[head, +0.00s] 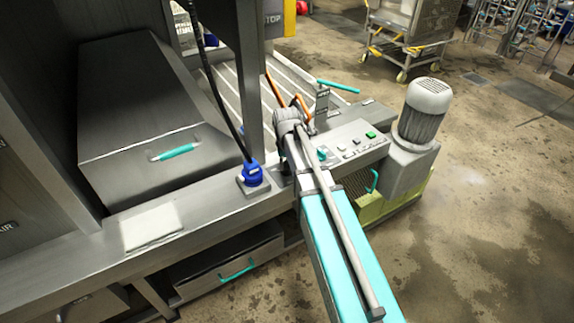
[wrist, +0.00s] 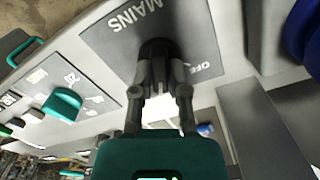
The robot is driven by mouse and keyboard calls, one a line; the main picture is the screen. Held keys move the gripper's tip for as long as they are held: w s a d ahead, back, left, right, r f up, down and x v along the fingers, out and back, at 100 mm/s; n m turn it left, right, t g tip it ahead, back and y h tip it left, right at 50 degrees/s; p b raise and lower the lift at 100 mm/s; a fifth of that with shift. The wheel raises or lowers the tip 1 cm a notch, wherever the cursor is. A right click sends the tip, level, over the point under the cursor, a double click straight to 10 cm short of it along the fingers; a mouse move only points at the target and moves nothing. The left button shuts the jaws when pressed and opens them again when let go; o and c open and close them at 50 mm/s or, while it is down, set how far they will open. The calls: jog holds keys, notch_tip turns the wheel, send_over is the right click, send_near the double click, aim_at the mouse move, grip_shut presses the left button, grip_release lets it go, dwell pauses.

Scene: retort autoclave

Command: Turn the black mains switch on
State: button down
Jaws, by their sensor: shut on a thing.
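The black mains switch (wrist: 155,48) shows in the wrist view on a dark plate (wrist: 112,45) marked MAINS, with OFF lettered beside the switch. My gripper (wrist: 161,88) is shut on the black switch, one finger on each side of its grip. The fingers hide part of the switch, so I cannot tell which position it points to. In the head view my arm reaches down over the panel and hides the switch and the fingertips.
A teal knob (wrist: 62,104) sits on a plate beside the mains plate. A blue plug (head: 251,174) with a black cable stands close by on the bench. A panel with small buttons (head: 354,146) and a grey motor (head: 424,110) lie to the right. The floor further right is open.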

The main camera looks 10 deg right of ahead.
jog(key=m, duration=0.4)
dwell(0.4)
jog(key=c, duration=0.6)
grip_release()
jog(key=shift+c, duration=0.2)
